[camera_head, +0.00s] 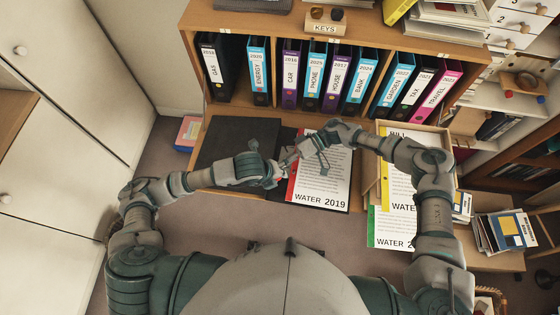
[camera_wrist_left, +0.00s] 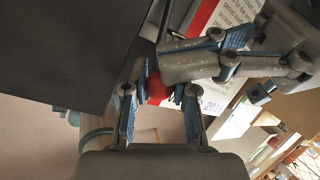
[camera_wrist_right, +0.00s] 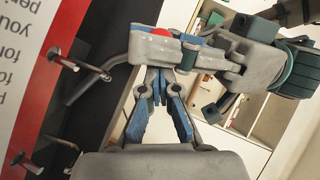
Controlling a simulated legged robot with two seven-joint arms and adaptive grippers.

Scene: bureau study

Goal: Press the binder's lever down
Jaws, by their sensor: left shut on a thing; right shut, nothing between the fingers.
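The binder lies open on the desk, its black cover (camera_head: 222,143) on the left and a "WATER 2019" page (camera_head: 325,175) with a red edge on the right. Its metal lever (camera_wrist_right: 92,86) ends in a red ball knob (camera_wrist_left: 156,88), which also shows in the right wrist view (camera_wrist_right: 162,33). My left gripper (camera_head: 277,173) is shut on the knob beside the binder's spine. My right gripper (camera_head: 290,158) is shut and empty, its fingertips (camera_wrist_right: 160,76) right beside the left gripper. The two grippers partly hide the lever in the head view.
Metal ring posts (camera_wrist_right: 60,141) stick up through the page. A wooden tray (camera_head: 380,190) with papers is right of the binder. A shelf (camera_head: 290,113) with upright binders stands behind. Magazines (camera_head: 503,231) lie at the right.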

